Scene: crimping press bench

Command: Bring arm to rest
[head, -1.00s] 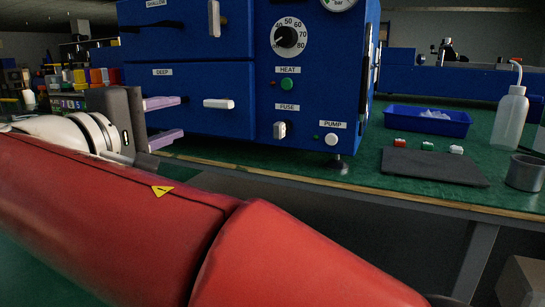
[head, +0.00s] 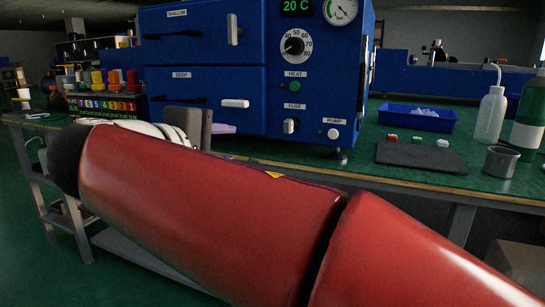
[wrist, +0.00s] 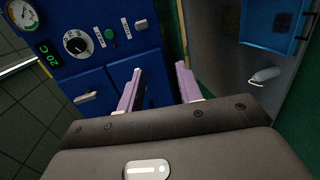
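My gripper (wrist: 159,68) is open in the wrist view, with two lilac fingers apart and nothing between them. In the head view my red arm crosses the lower picture and hides most of the gripper; one lilac finger (head: 222,128) shows in front of the deep drawer. The blue press cabinet (head: 205,55) stands on the bench with both drawers shut. Its display reads 20 C. In the wrist view the cabinet (wrist: 95,85) is tilted behind the fingers. I cannot judge the exact gap from the fingers to it.
On the green bench, right of the cabinet, are a blue tray (head: 395,118), a dark mat (head: 420,159), small blocks (head: 416,140), a squeeze bottle (head: 490,118), a metal cup (head: 501,161) and a green-and-white bottle (head: 530,115). A numbered rack (head: 100,107) stands left. Floor at lower left is clear.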

